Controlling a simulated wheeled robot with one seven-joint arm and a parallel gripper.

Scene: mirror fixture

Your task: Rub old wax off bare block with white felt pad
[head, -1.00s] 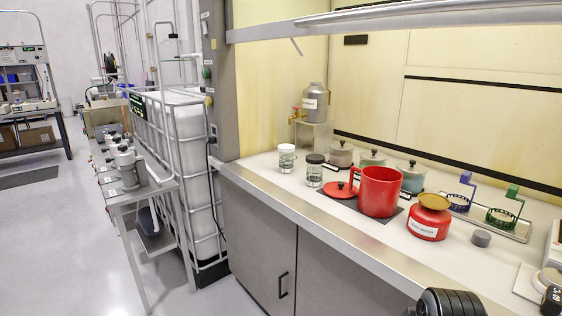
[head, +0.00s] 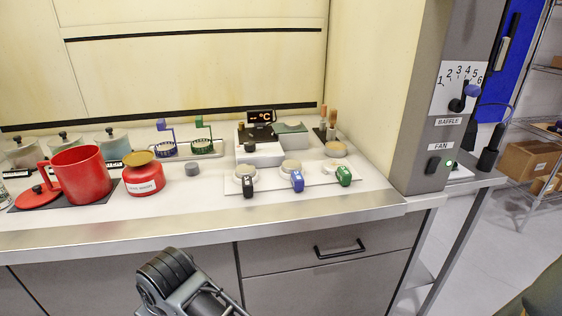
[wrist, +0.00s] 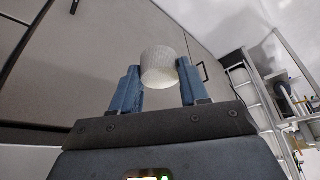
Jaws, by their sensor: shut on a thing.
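In the wrist view my gripper (wrist: 161,85) is shut on a short white cylinder, the white felt pad (wrist: 160,66), held between its blue fingers. Its tip is hidden from the head view, where only my dark arm shows at the bottom, in front of the bench. On the bench a pale board (head: 268,190) carries several round light pieces with black, blue (head: 297,181) and green handles beside them. I cannot tell which piece is the bare block, and no wax can be made out.
A red mug (head: 82,174), a red jar (head: 143,177) and a small grey cylinder (head: 192,169) stand to the left. A grey post with a baffle dial (head: 461,92) bounds the right. The front metal edge is clear.

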